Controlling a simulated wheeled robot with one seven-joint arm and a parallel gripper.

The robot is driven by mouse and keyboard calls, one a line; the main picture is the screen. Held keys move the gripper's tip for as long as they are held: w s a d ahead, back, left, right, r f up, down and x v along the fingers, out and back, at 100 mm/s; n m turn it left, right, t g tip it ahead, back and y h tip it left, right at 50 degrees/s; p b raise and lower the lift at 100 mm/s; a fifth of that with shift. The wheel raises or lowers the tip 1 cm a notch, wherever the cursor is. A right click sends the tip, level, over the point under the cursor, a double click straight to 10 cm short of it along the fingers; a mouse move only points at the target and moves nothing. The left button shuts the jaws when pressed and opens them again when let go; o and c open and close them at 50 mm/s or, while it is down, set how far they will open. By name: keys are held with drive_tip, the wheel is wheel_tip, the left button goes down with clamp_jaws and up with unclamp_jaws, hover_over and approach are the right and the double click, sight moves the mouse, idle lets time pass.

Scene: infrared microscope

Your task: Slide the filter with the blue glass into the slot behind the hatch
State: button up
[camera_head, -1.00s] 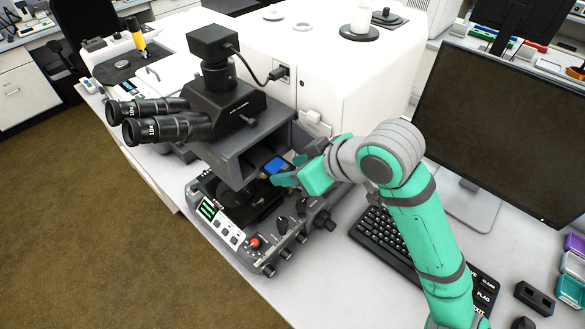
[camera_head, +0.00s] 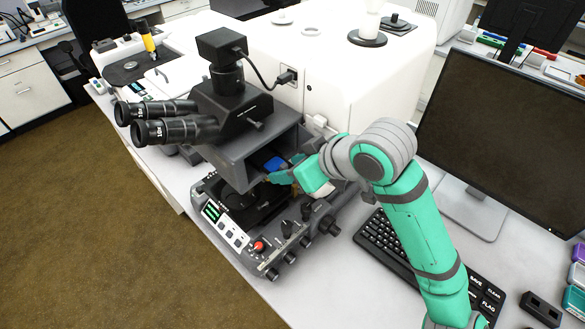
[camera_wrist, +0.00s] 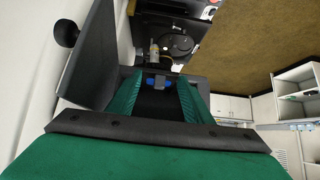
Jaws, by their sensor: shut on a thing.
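The filter with the blue glass (camera_head: 276,164) is in my gripper (camera_head: 279,173), at the open side of the dark microscope housing (camera_head: 241,150). My gripper is shut on it, with the teal fingers reaching into the opening. In the wrist view the blue part (camera_wrist: 157,82) shows small between the tips of my gripper (camera_wrist: 160,80), and the rest of the filter is hard to make out. A dark grey panel with a round knob, seemingly the hatch (camera_wrist: 92,60), stands open to the left in the wrist view. The slot itself is hidden.
The black eyepieces (camera_head: 160,120) stick out to the left. The stage base with its knobs (camera_head: 262,245) lies below my gripper. A white instrument body (camera_head: 330,75) stands behind. A keyboard (camera_head: 385,250) and a monitor (camera_head: 500,140) are to the right, near my arm.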

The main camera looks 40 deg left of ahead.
sight(270, 161)
drive_tip(key=shift+w+a, duration=0.15)
drive_tip(key=shift+a, duration=1.75)
drive_tip(key=o, duration=1.5)
drive_tip(key=shift+c, duration=0.2)
drive_tip(key=v, duration=0.7)
